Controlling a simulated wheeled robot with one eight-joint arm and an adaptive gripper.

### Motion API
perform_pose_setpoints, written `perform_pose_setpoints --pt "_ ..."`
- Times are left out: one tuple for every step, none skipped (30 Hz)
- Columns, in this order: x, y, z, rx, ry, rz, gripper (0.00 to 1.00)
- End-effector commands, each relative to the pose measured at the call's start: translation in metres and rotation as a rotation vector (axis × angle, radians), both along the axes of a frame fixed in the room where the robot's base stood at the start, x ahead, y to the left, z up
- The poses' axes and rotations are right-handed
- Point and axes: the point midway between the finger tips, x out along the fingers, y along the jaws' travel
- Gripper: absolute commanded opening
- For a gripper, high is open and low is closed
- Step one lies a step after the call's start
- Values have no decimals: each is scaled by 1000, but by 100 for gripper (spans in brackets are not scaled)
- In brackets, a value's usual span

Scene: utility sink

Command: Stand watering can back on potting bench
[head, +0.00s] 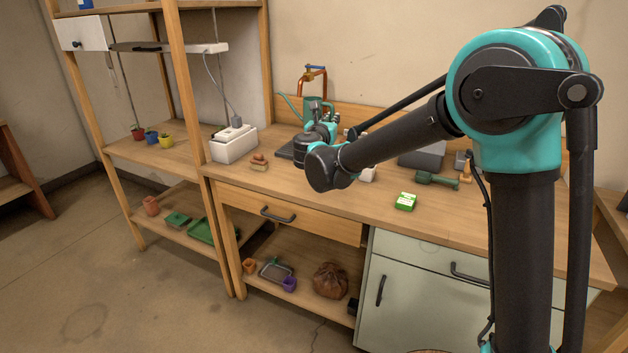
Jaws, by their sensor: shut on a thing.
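The green watering can (309,104) is at the back of the wooden potting bench (462,213), in front of the copper tap. Its thin spout points up and left. My gripper (317,107) reaches it from the front and is shut on it. My wrist hides the can's lower part, so I cannot tell whether its base touches anything.
A copper tap (313,76) with a blue handle rises behind the can. A dark flat surface (287,149) shows beside my wrist. A white box (233,144), stacked small pots (259,161), a green packet (406,201) and a green tool (437,179) sit on the bench. Its front middle is clear.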

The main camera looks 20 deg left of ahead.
Motion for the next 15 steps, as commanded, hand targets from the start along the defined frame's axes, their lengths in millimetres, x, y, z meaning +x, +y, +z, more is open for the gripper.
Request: perform_pose_setpoints --pt "-3 3 0 0 0 2 0" --pt "-4 4 -2 0 0 2 0" --pt "-5 5 -6 0 0 2 0" --pt "-5 5 -10 0 0 1 0" --pt "-5 5 -16 0 0 1 0" --pt "-5 5 -24 0 0 1 0" --pt "-5 4 -30 0 0 1 0" --pt "-4 5 -38 0 0 1 0" --pt "-4 5 -47 0 0 1 0" --pt "-4 4 -54 0 0 1 0" --pt "-4 4 -61 0 0 1 0" --pt "-4 4 -70 0 0 1 0" --pt "-4 4 -77 0 0 1 0" --pt "-4 4 -84 0 0 1 0" --pt "-4 4 -94 0 0 1 0"
